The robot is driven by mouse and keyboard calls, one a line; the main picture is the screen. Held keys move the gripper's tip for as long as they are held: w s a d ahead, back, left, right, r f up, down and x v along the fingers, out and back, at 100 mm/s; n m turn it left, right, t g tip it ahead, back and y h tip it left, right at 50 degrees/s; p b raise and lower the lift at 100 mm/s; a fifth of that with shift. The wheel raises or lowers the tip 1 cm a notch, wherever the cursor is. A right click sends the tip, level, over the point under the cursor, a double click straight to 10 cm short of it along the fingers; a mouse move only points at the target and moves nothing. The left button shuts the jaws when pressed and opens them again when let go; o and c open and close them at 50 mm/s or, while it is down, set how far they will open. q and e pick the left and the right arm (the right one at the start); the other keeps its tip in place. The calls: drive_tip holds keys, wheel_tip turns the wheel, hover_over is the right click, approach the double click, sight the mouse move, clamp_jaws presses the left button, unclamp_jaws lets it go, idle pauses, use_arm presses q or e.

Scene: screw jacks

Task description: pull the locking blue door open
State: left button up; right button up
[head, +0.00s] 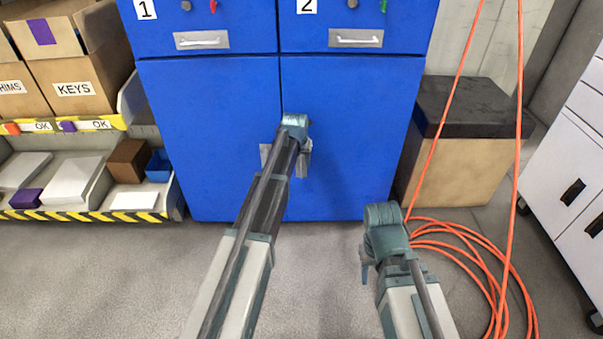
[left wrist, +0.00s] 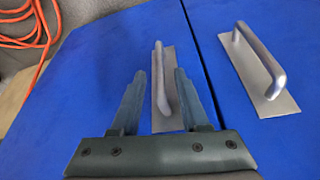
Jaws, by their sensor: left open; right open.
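A blue cabinet has two lower doors side by side, a left door (head: 210,120) and a right door (head: 350,130). My left gripper (head: 304,165) is at the right door near the middle seam. In the left wrist view, its open fingers stand on both sides of the right door's silver bar handle (left wrist: 160,90); I cannot tell whether they touch it. The left door's handle (left wrist: 260,62) shows apart to the right there, and its plate (head: 265,154) is partly hidden by my arm in the head view. Both doors look shut. My right gripper (head: 364,270) is open and empty, low before the right door.
A black-topped box (head: 460,165) stands right of the cabinet. An orange hose (head: 470,250) coils on the floor. A shelf (head: 90,215) with boxes is left.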

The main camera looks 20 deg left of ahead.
sight(301, 163)
use_arm(q)
drive_tip(key=b+x, duration=0.2)
drive_tip(key=x, duration=0.1)
drive_tip(key=shift+f, duration=0.1)
use_arm(e)
wheel_tip(301, 163, down, 3)
use_arm(q)
drive_tip(key=shift+c, duration=0.3)
clamp_jaws()
idle(1.0)
